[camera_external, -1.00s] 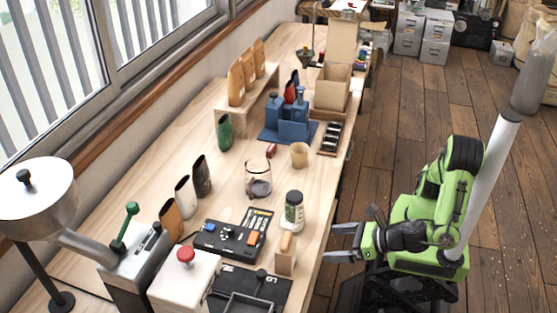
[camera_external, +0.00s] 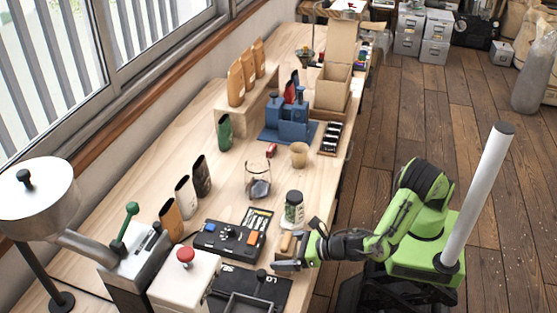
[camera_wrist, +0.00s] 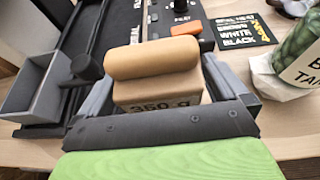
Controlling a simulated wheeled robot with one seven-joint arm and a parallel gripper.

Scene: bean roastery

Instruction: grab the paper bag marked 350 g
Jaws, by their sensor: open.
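The paper bag marked 350 g (camera_wrist: 165,92) is tan with a rolled top, and its printed label is partly cut off by my gripper's body in the wrist view. In the external view the bag (camera_external: 288,242) stands at the bench's near edge, mostly behind my gripper (camera_external: 286,258). My gripper (camera_wrist: 158,80) is open, with one finger on each side of the bag. I cannot tell whether either finger touches it.
Left of the bag in the wrist view are a grey tray (camera_wrist: 35,95) and a dark knob (camera_wrist: 87,67). A jar with a dark lid (camera_external: 293,208) stands close behind it. A black control panel (camera_external: 232,238) lies beyond.

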